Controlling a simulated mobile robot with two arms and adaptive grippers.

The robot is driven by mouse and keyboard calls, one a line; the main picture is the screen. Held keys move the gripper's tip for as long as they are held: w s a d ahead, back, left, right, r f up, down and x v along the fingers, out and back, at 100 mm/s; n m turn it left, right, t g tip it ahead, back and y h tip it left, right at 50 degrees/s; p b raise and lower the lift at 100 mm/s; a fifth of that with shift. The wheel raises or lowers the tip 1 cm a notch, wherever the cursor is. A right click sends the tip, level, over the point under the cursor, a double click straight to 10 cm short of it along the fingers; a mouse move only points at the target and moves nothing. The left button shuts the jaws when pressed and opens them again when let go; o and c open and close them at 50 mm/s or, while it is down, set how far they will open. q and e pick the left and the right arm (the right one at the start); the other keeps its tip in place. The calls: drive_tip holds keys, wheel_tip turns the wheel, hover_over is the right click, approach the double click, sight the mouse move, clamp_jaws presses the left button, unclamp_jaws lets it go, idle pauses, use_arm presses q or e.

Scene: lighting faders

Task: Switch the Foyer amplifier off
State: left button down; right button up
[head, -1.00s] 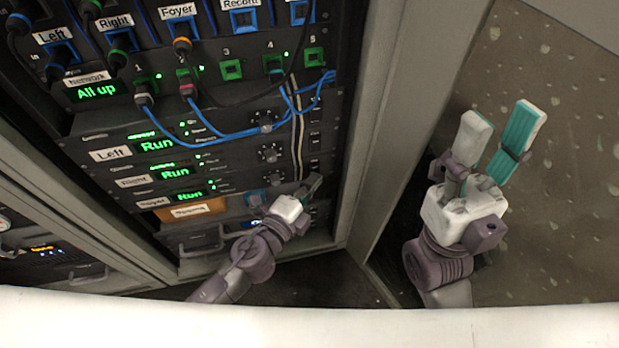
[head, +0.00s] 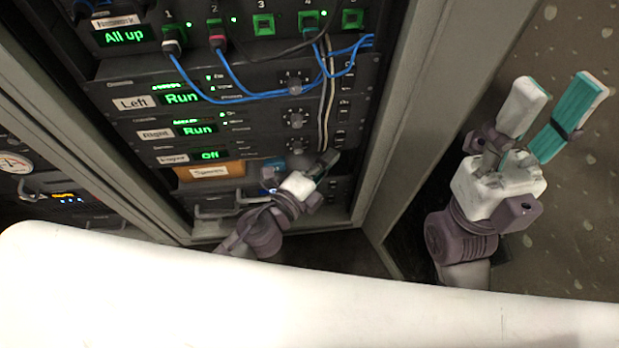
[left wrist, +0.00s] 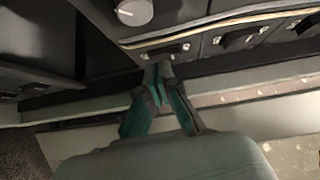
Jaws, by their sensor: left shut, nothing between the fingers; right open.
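The Foyer amplifier is the lowest of three stacked amplifiers in the head view; its label (head: 173,159) is small, and its green display (head: 210,155) reads "Off". The Left amplifier display (head: 181,97) and the Right amplifier display (head: 198,130) both read "Run". My left gripper (head: 328,162) is shut and empty at the right end of the Foyer row, covering its switch in the head view. In the left wrist view its fingertips (left wrist: 157,72) are just below a dark rocker switch (left wrist: 165,52); contact is unclear. My right gripper (head: 558,97) is open and empty, outside the rack.
Blue cables (head: 250,97) and a pale cable pair (head: 326,100) hang in front of the amplifiers. A grey knob (left wrist: 134,12) is near my left fingers. An orange "Spares" box (head: 212,172) sits below. The rack's side post (head: 395,120) stands between my grippers.

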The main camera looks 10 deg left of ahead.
use_arm(q)
drive_tip(key=v, duration=0.9)
drive_tip(key=shift+s, duration=0.45)
drive_tip(key=shift+s+a, duration=0.1)
